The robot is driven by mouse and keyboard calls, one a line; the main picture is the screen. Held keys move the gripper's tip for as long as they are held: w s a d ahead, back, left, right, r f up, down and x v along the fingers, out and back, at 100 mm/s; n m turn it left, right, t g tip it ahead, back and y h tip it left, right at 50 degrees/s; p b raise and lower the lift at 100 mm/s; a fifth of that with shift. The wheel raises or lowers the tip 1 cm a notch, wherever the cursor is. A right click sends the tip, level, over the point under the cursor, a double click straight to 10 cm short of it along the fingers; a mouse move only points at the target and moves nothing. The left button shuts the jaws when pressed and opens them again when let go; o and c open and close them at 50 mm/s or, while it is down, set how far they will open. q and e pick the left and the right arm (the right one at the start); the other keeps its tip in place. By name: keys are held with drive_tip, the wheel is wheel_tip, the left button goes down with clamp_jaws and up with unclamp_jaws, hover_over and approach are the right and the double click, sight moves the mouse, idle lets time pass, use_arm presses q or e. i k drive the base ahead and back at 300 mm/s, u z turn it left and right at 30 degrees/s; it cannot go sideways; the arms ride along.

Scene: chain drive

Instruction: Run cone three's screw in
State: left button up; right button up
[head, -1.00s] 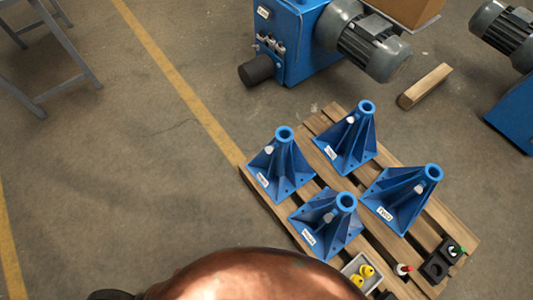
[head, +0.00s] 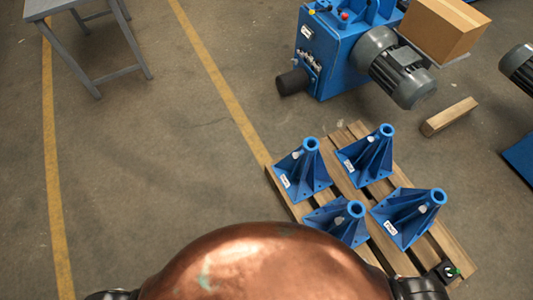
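Four blue cones stand upright on a wooden pallet (head: 345,137) right of centre: a back left cone (head: 303,172), a back right cone (head: 367,157), a front left cone (head: 341,222) and a front right cone (head: 408,216). Each has a hollow round top, a small light-coloured screw-like part on its side and a white label. The labels are too small to read, so I cannot tell which is cone three. My copper-coloured body covers the bottom middle and hides the pallet's near part.
A blue machine (head: 340,45) with a grey motor (head: 395,67) stands behind the pallet. A cardboard box (head: 443,28), a wooden block (head: 449,116) and a grey table (head: 85,30) are around. Floor at left is clear.

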sight(295, 155)
drive_tip(key=u, duration=1.2)
drive_tip(key=i, duration=3.65)
drive_tip(key=z, duration=3.5)
